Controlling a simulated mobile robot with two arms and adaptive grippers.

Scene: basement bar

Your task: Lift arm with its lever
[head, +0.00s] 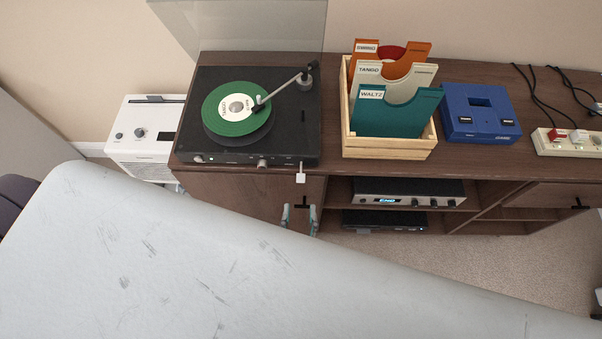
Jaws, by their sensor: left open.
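The black turntable (290,135) sits on the left of the brown cabinet, with a green record (225,122) on its platter. The tonearm (285,88) reaches from its pivot at the back right to over the record; whether its tip touches is too small to tell. A small white lever tab (300,178) sticks out at the deck's front right. My left gripper (300,217) is open, its two fingertips showing below the tab in the picture, apart from it with nothing between them. The rest of it is hidden behind a large pale surface. My right gripper is not seen.
The clear dust cover (245,25) stands raised. A wooden crate (390,148) of record sleeves, a blue box (480,115) and a power strip (568,148) are to the right. A white appliance (140,150) stands left. Audio units (410,192) fill the shelf below.

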